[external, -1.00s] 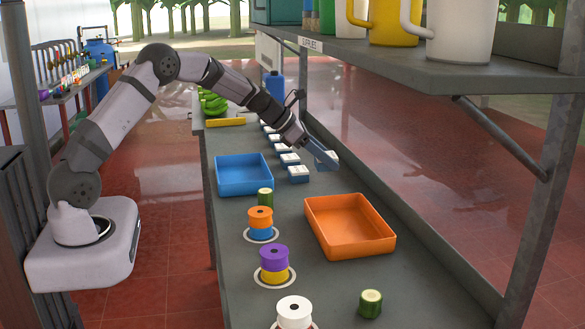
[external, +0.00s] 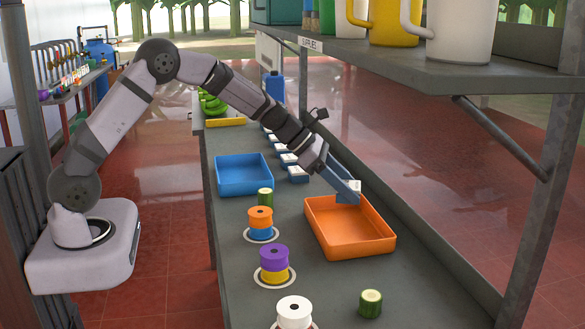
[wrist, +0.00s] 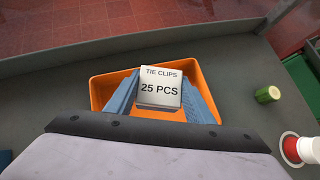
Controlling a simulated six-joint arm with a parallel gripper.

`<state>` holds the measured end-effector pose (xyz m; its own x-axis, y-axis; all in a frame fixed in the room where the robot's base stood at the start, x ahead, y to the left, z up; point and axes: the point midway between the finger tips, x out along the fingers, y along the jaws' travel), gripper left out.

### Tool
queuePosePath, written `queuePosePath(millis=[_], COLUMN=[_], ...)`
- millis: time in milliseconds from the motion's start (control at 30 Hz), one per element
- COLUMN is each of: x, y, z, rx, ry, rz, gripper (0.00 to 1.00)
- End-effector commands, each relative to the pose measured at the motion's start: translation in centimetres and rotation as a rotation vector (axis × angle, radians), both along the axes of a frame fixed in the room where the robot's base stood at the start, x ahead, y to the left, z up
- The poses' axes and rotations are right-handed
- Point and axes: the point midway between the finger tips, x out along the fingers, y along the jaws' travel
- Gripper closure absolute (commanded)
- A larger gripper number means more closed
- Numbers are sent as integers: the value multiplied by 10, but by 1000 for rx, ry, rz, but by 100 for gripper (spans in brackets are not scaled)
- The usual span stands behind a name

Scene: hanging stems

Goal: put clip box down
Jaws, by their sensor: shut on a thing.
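My gripper (external: 343,188) is shut on a clip box (external: 348,191), a small box with a white top. In the wrist view the clip box (wrist: 160,88) reads "TIE CLIPS 25 PCS" and sits between the two blue fingers of my gripper (wrist: 160,95). The orange tray (external: 350,247) stands on the bench, and the box is over its far part. The orange tray (wrist: 100,92) also lies behind the box and fingers in the wrist view. I cannot tell the exact height of the box above the tray floor. The part of the tray I can see is empty.
A blue tray (external: 243,190) stands to the left, with more clip boxes (external: 298,174) in a row behind. Stacked spools (external: 260,222) line the left edge. A green stem piece (external: 370,303) stands in front of the orange tray. A shelf (external: 450,65) overhangs at upper right.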

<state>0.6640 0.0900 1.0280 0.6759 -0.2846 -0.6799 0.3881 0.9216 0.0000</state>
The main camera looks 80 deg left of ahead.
Motion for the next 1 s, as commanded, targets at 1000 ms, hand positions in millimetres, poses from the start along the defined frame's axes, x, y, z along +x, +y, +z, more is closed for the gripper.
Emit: queuePosePath(millis=[1000], x=[0], y=[1], z=[-86], rx=[2], ry=[0], rz=[1], gripper=[74])
